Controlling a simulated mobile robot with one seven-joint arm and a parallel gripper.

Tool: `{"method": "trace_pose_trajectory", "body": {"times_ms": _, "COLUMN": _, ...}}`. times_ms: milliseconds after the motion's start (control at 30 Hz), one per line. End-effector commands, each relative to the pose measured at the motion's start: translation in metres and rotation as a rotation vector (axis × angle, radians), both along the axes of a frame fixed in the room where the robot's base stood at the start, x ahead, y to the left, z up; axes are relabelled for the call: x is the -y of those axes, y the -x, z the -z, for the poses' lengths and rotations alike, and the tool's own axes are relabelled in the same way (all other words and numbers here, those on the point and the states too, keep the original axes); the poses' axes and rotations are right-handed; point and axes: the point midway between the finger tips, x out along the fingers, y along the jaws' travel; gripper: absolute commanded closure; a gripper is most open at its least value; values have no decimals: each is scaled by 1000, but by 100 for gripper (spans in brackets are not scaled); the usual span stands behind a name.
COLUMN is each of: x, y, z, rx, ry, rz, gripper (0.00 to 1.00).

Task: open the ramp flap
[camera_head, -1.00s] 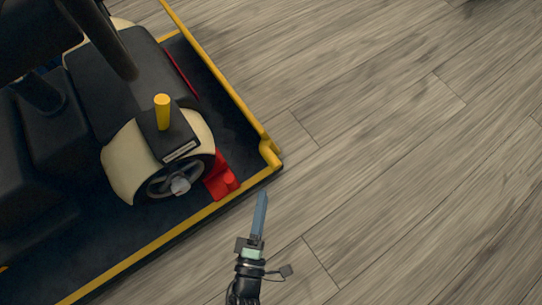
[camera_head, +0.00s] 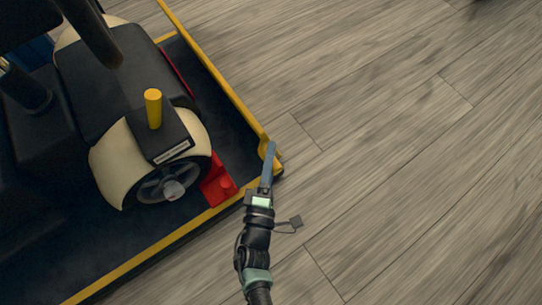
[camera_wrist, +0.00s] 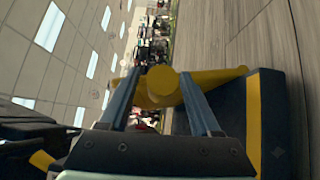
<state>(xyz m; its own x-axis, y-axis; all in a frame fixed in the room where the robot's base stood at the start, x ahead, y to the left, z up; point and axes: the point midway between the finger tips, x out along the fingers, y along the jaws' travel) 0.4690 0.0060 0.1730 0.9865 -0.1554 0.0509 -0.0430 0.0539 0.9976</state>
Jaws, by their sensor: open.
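The ramp flap appears to be the yellow-edged raised panel (camera_head: 220,84) along the right side of the dark platform, seen nearly edge-on. Its near end has a yellow corner piece by the platform's front corner. My gripper (camera_head: 270,150) is at that corner, its blue fingers overlapping the yellow piece. In the wrist view, my gripper's two fingers (camera_wrist: 160,76) stand apart on either side of a round yellow end (camera_wrist: 163,86), with more yellow (camera_wrist: 215,75) running right. I cannot tell whether the fingers touch it.
A scooter with a cream wheel cover (camera_head: 120,175) and a yellow knob (camera_head: 153,108) stands on the platform. A red block (camera_head: 217,188) sits beside its wheel. The platform has a yellow front edge (camera_head: 150,258). The wooden floor (camera_head: 420,150) to the right is clear.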

Motion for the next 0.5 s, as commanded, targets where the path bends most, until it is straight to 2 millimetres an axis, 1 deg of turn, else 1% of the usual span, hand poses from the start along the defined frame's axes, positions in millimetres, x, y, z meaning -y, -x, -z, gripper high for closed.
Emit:
{"method": "trace_pose_trajectory", "body": {"times_ms": 33, "x": 0, "y": 0, "z": 0, "rx": 0, "ry": 0, "rz": 0, "gripper": 36}}
{"method": "trace_pose_trajectory", "body": {"times_ms": 67, "x": 0, "y": 0, "z": 0, "rx": 0, "ry": 0, "rz": 0, "gripper": 39}}
{"method": "trace_pose_trajectory", "body": {"times_ms": 100, "x": 0, "y": 0, "z": 0, "rx": 0, "ry": 0, "rz": 0, "gripper": 47}}
{"method": "trace_pose_trajectory", "body": {"times_ms": 167, "x": 0, "y": 0, "z": 0, "rx": 0, "ry": 0, "rz": 0, "gripper": 57}}
{"method": "trace_pose_trajectory", "body": {"times_ms": 200, "x": 0, "y": 0, "z": 0, "rx": 0, "ry": -1, "rz": 0, "gripper": 65}}
{"method": "trace_pose_trajectory", "body": {"times_ms": 267, "x": 0, "y": 0, "z": 0, "rx": 0, "ry": 0, "rz": 0, "gripper": 75}}
{"method": "trace_pose_trajectory", "body": {"times_ms": 300, "x": 0, "y": 0, "z": 0, "rx": 0, "ry": -1, "rz": 0, "gripper": 83}}
{"method": "trace_pose_trajectory", "body": {"times_ms": 400, "x": 0, "y": 0, "z": 0, "rx": 0, "ry": -1, "rz": 0, "gripper": 100}}
{"method": "trace_pose_trajectory", "body": {"times_ms": 500, "x": 0, "y": 0, "z": 0, "rx": 1, "ry": 0, "rz": 0, "gripper": 100}}
